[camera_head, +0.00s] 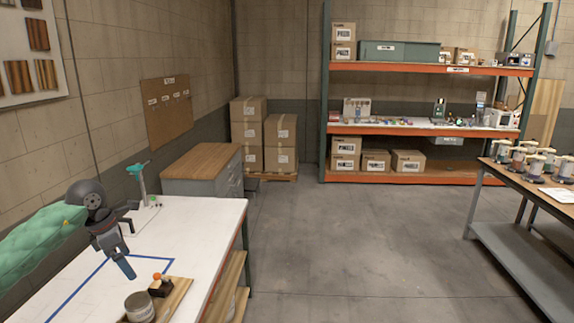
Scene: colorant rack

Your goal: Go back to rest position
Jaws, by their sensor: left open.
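My left arm comes in from the left with a green padded sleeve and a dark grey wrist. My left gripper (126,245) is open and empty above the white work table (205,217), with its fingers apart. Below and to the right of it, a wooden board (180,291) lies on the table. The board carries a grey can (139,306) and a dark block with an orange knob (160,285). The gripper is apart from these things. My right gripper is not in view.
A blue tape outline (100,266) marks the table top. A green-topped stand (141,183) rises at the table's back. A wooden-topped cabinet (203,162) stands behind. An orange-beamed rack (420,131) stands at the far wall, and a table with several cans (527,173) at right. The middle floor is clear.

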